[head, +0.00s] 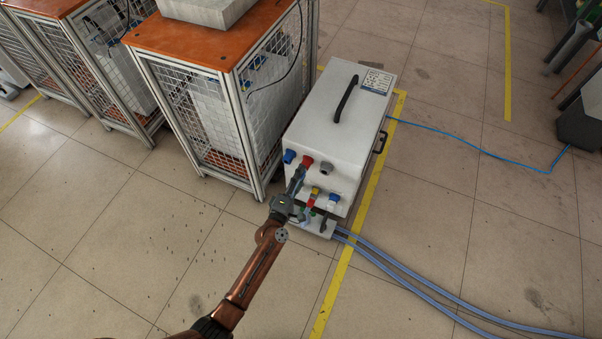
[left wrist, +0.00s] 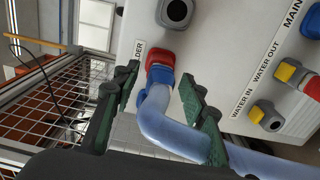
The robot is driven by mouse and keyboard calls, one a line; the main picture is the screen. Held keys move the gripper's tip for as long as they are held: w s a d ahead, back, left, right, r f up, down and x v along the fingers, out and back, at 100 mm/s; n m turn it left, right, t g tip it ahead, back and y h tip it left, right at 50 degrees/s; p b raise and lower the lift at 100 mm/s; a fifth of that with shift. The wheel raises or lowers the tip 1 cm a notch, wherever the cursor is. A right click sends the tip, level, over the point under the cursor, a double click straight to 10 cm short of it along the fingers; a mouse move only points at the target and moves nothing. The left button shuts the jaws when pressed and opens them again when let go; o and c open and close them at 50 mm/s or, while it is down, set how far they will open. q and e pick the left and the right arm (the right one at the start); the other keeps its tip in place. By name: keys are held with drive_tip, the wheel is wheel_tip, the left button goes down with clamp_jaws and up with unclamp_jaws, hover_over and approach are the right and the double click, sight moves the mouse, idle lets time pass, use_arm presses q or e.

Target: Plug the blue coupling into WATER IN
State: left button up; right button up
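The blue coupling (left wrist: 160,78) sits at a red socket (left wrist: 165,58) on the heater's white front panel, beside a label ending in "DER". A pale blue hose (left wrist: 175,135) bends away from it. The red socket also shows in the head view (head: 306,161). My left gripper (left wrist: 160,84) is open, its green-padded fingers on either side of the coupling and hose; contact cannot be told. In the head view, my left gripper (head: 298,178) partly hides the panel. The WATER IN port (left wrist: 268,120), grey with a yellow part, appears empty. My right gripper is not in view.
A red coupling (left wrist: 312,88) is at WATER OUT, close beside WATER IN. A mesh cage (head: 205,110) stands close left of the heater (head: 335,110). Pale blue hoses (head: 390,262) run across the floor to the right.

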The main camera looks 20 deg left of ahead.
use_arm(q)
drive_tip(key=shift+c, duration=0.7)
clamp_jaws()
idle(0.4)
drive_tip(key=shift+s, duration=0.1)
drive_tip(key=shift+s+a+p, duration=0.1)
drive_tip(key=shift+s+p, duration=0.65)
drive_tip(key=shift+s, duration=2.15)
